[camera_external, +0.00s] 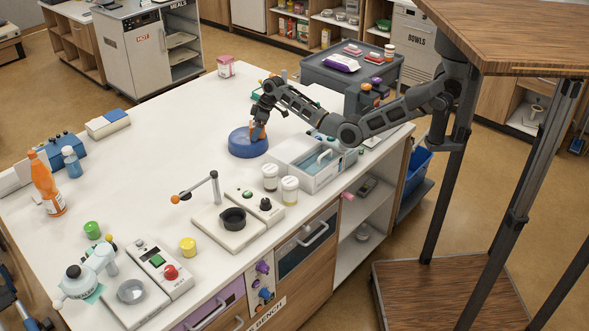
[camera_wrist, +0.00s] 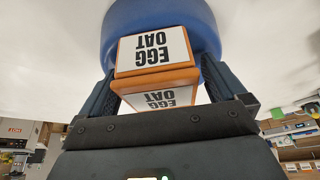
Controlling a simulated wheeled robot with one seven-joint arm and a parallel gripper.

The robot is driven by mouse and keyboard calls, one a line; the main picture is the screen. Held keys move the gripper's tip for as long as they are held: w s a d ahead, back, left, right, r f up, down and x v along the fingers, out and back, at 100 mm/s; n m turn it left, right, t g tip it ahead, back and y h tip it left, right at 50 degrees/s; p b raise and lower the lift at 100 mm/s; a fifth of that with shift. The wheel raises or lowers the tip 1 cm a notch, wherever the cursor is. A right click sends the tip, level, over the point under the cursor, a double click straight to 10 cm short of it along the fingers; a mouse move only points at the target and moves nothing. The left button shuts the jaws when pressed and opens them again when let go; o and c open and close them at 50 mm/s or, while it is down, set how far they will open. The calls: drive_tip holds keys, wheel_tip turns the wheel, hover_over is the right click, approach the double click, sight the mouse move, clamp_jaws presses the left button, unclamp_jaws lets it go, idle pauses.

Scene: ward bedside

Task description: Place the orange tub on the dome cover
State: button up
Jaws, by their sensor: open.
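The orange tub (camera_external: 257,132) is at the top of the blue dome cover (camera_external: 240,147), toward its right side, and appears to rest on it. In the wrist view the tub (camera_wrist: 122,56) shows a white label reading EGG OAT, with the blue dome (camera_wrist: 205,30) directly behind it. My gripper (camera_external: 261,117) points down at the tub from above. Its two fingers (camera_wrist: 160,95) stand open on either side of the tub. The exact contact under the tub is hidden.
A grey-white tray box (camera_external: 318,172) and two lidded jars (camera_external: 281,184) stand close to the right of the dome. A post with an arm (camera_external: 215,187) rises in front. The white counter (camera_external: 150,165) left of the dome is clear.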

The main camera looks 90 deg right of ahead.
drive_tip(key=shift+r, duration=0.15)
drive_tip(key=v, duration=1.2)
drive_tip(key=shift+b, duration=0.35)
